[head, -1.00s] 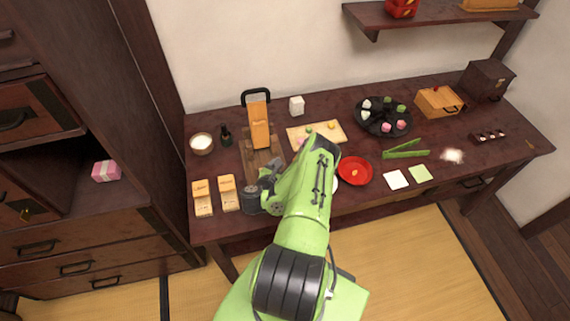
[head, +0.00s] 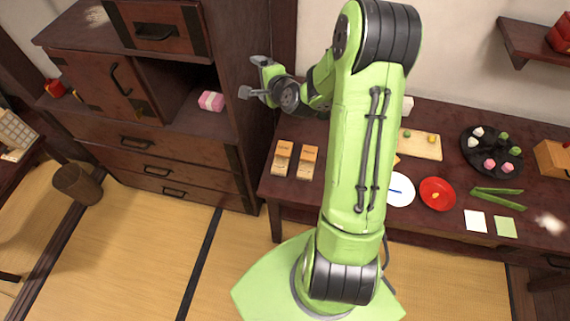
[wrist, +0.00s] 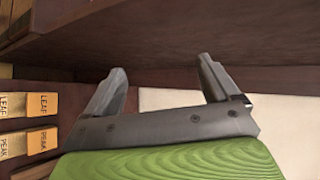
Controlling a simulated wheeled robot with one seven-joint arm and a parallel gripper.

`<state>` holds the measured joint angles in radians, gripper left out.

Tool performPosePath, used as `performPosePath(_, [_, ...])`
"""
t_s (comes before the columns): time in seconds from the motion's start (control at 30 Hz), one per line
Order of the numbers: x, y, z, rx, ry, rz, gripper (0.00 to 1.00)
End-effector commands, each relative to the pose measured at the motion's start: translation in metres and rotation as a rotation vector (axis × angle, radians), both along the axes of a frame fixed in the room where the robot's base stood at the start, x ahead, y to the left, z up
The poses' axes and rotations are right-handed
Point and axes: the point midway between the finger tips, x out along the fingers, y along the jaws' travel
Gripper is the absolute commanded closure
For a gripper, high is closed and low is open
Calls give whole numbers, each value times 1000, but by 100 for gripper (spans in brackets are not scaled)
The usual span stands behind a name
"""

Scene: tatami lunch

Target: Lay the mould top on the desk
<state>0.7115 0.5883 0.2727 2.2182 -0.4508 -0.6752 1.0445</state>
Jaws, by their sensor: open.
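My gripper (head: 253,78) is raised at the upper left, in front of the dark cabinet, pointing left. Its fingers are apart with nothing between them, as the wrist view (wrist: 162,68) also shows. Two wooden blocks with labels, one LEAF (head: 282,158) and one PEAK (head: 306,162), lie side by side on the left end of the desk (head: 440,225). The LEAF block (wrist: 42,103) and PEAK block (wrist: 42,140) show at the left of the wrist view. I cannot tell which piece is the mould top. My arm hides the desk's left middle.
A pink box (head: 211,101) sits in the cabinet's open shelf.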

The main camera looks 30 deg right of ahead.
Motion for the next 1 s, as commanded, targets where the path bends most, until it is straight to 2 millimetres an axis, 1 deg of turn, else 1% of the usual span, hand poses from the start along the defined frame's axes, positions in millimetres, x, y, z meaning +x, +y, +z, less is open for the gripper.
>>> performPosePath(0.03, [-10, 31, 24, -158, 54, 135, 12])
performPosePath(0.07, [-19, 47, 33, -249, 94, 211, 12])
performPosePath(0.1, [-33, 65, 44, -368, 145, 308, 12])
performPosePath(0.17, [-60, 88, 61, -539, 217, 440, 12])
performPosePath(0.2, [-81, 101, 71, -647, 261, 523, 12])
performPosePath(0.23, [-98, 108, 79, -723, 294, 579, 12])
performPosePath(0.27, [-116, 115, 86, -795, 324, 636, 12])
performPosePath(0.3, [-141, 122, 95, -885, 362, 708, 12])
performPosePath(0.33, [-162, 126, 100, -946, 390, 761, 12])
performPosePath(0.37, [-182, 129, 105, -1003, 415, 810, 12])
performPosePath(0.4, [-209, 132, 110, -1068, 446, 876, 12])
performPosePath(0.5, [-269, 134, 116, -1180, 497, 1020, 12])
performPosePath(0.6, [-308, 132, 114, -1233, 521, 1121, 12])
performPosePath(0.7, [-324, 132, 112, -1247, 532, 1166, 12])
performPosePath(1.0, [-325, 132, 112, -1247, 535, 1170, 12])
